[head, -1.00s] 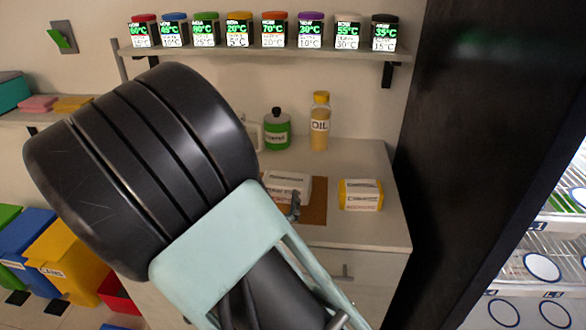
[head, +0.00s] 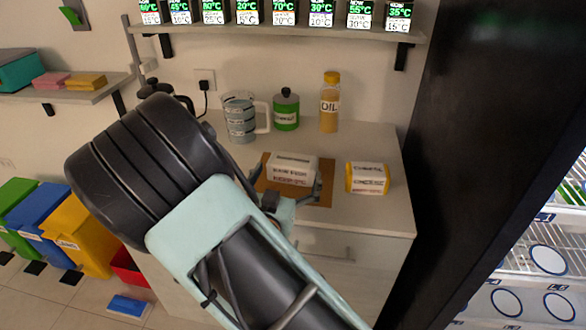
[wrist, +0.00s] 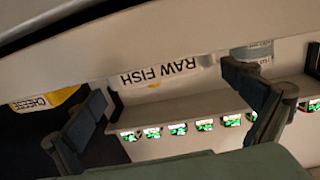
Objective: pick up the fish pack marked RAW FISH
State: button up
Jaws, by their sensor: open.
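The white fish pack (head: 292,165), labelled RAW FISH, lies on a brown board (head: 318,196) on the counter. My gripper (head: 294,193) is open at the front side of the pack, with one finger near its right end. The other finger is partly hidden by my arm. In the wrist view the picture is upside down, and the RAW FISH label (wrist: 158,73) shows between the two spread fingers of my gripper (wrist: 163,84). I cannot tell whether the fingers touch the pack.
A yellow cheese pack (head: 367,178) sits just right of the board. A dark cabinet side (head: 465,130) bounds the right.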

jog(key=shift+x, duration=1.25)
jog(key=c, duration=1.2)
jog(key=shift+r, duration=0.2)
